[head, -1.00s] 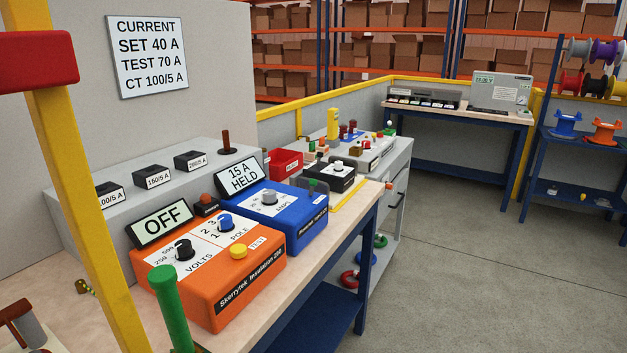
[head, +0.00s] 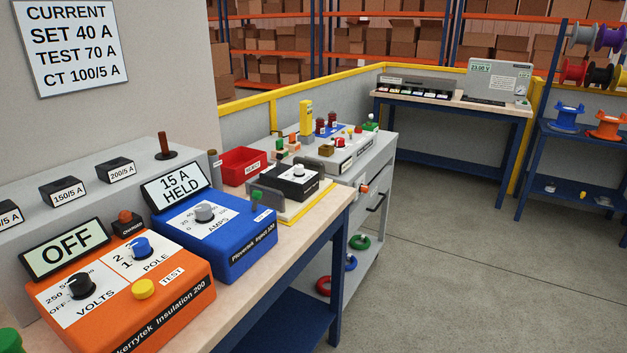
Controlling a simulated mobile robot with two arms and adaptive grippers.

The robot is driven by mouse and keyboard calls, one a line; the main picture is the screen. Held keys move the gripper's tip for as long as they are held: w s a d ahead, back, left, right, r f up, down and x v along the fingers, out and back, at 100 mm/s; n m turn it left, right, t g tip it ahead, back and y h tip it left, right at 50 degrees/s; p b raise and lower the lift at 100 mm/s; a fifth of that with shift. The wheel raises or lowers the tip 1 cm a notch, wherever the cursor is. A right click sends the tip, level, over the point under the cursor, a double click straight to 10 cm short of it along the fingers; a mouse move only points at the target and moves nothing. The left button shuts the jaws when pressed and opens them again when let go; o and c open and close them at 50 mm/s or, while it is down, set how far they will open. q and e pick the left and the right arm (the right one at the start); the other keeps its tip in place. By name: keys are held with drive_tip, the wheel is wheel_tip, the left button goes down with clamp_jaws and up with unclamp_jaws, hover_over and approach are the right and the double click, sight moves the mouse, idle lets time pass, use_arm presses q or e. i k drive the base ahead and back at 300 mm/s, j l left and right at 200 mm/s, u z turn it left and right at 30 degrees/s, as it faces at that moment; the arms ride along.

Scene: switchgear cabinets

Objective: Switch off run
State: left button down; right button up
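A blue injection set (head: 215,232) stands on the bench. Its dial (head: 204,212) is marked AMPS and its tilted display (head: 176,187) reads "15 A HELD". A small green-topped lever (head: 257,198) stands up at its right side, near a white label (head: 262,216) too small to read. No switch marked "run" is legible. To the left, the orange insulation tester (head: 130,305) has a display (head: 66,249) reading "OFF", VOLTS and POLE knobs and a yellow TEST button (head: 145,289). Neither gripper is in view.
A red bin (head: 243,166) and a grey cabinet (head: 350,150) stand beyond. A wall sign (head: 80,48) gives current settings. The floor at right (head: 450,260) is clear.

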sight(257, 195)
drive_tip(key=i+l+z, duration=0.15)
drive_tip(key=i+l, duration=0.55)
